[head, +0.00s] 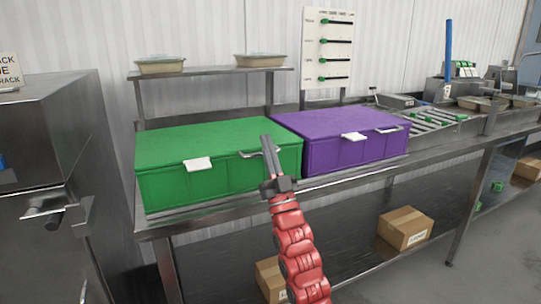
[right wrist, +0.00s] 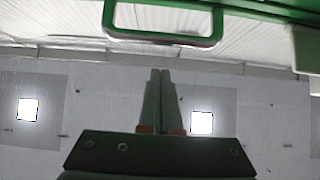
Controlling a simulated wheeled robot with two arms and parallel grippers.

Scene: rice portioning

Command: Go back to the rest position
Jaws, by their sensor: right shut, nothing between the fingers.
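My right gripper (head: 267,143) is raised on its red arm in front of the green box (head: 160,187), in the middle of the head view. Its two fingers lie together, shut and empty, pointing up. In the right wrist view the closed fingers (right wrist: 160,85) point toward a green-framed handle (right wrist: 165,38), with a gap between them. The gripper hides part of the green box's front right side and of its handle. My left gripper does not show.
A purple box (head: 350,152) stands right of the green one on the steel table (head: 330,183). Cardboard boxes (head: 405,228) sit on the lower shelf. A steel cabinet (head: 45,140) stands at the left. Two trays (head: 161,66) rest on the raised shelf.

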